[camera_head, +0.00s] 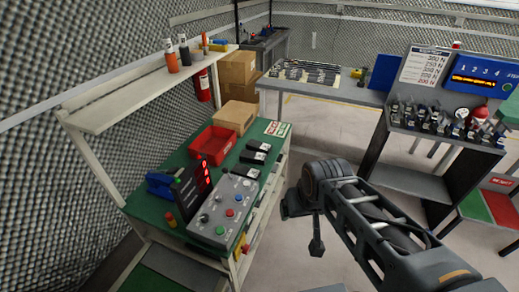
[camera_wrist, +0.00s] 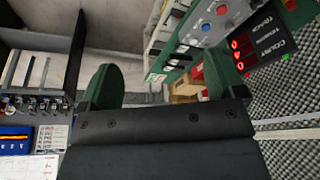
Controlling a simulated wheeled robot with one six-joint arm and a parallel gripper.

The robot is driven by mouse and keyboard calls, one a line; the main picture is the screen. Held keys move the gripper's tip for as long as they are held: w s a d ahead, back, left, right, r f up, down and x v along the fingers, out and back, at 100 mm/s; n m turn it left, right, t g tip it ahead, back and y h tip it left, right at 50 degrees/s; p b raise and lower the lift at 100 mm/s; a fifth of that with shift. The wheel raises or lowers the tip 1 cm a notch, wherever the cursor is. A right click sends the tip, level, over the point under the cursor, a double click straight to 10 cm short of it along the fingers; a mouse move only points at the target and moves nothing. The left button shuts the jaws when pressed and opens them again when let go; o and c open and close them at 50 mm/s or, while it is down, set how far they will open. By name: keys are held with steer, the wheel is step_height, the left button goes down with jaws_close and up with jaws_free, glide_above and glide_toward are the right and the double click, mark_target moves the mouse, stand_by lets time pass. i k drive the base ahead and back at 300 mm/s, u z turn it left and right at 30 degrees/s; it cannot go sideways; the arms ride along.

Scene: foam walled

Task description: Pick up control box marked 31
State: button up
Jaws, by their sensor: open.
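No number 31 can be read in either view, so I cannot tell which thing bears it. A grey control box (camera_head: 213,222) with coloured buttons and knobs lies on the green bench (camera_head: 166,225), and it also shows at the top of the wrist view (camera_wrist: 196,30). Several small black boxes (camera_head: 254,157) lie behind it on the bench. My gripper (camera_wrist: 160,85) is open and empty, its two green-padded fingers apart. In the head view my wrist is in the air to the right of the bench, clear of the boxes.
A red bin (camera_head: 212,144) and a black display with red digits (camera_head: 191,190) stand on the bench. A shelf (camera_head: 130,95) overhangs its left side. Cardboard boxes (camera_head: 238,72) stand behind. A rack of tools (camera_head: 440,118) is at the right. Open floor separates them.

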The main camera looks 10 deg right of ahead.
mark_target(253, 145)
steer(key=z, duration=0.45)
steer(key=k, duration=0.6)
steer(key=z, duration=0.75)
steer(key=i, duration=2.4)
steer(key=u, duration=1.65)
steer(key=i, duration=0.85)
steer(key=u, duration=0.95)
